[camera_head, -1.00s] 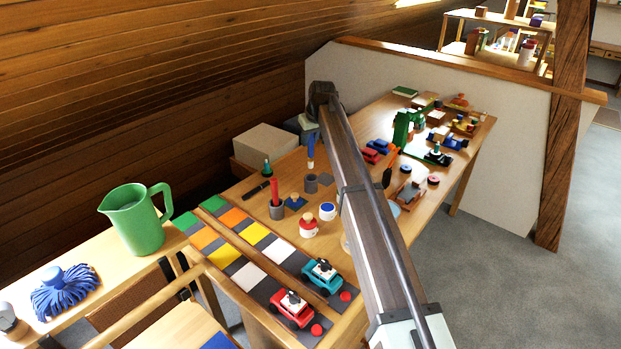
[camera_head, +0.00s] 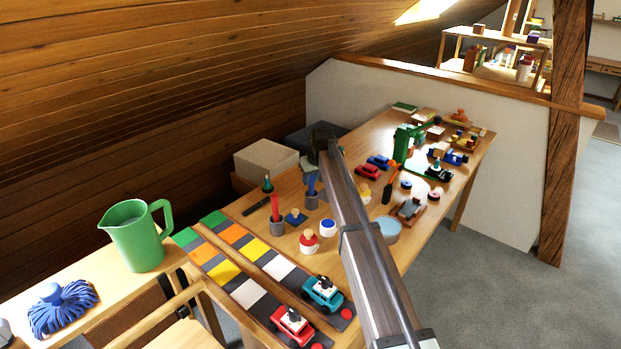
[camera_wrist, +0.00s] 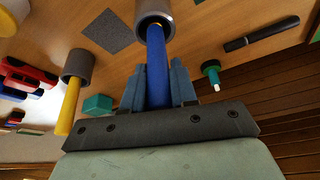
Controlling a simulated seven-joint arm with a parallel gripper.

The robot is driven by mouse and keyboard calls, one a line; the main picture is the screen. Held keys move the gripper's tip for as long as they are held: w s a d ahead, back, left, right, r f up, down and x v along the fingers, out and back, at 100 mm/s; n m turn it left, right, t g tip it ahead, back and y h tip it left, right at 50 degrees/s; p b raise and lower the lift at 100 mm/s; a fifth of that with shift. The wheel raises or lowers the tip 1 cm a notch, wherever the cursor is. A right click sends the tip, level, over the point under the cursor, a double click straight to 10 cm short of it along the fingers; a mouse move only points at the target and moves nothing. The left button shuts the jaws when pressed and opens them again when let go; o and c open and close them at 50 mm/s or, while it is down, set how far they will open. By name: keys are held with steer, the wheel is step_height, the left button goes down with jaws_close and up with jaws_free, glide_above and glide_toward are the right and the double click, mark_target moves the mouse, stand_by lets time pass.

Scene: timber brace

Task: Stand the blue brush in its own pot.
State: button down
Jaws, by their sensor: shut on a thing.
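The blue brush (camera_head: 311,184) is upright in my gripper (camera_head: 311,170). In the wrist view the blue brush (camera_wrist: 157,75) is between the two blue-grey fingers of my gripper (camera_wrist: 158,80), which is shut on it. Its far, yellowish end is at the mouth of a grey pot (camera_wrist: 151,10) and appears to be inside the rim. The same grey pot (camera_head: 312,203) stands on the table directly below the gripper in the head view. How deep the brush sits cannot be told.
A red brush (camera_head: 275,207) stands in another grey pot to the left. A yellow brush (camera_wrist: 66,112) stands in a grey pot (camera_wrist: 78,64) beside the gripper.

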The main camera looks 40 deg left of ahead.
steer(key=shift+f, duration=0.1)
steer(key=c, duration=0.9)
jaws_free()
steer(key=v, duration=1.2)
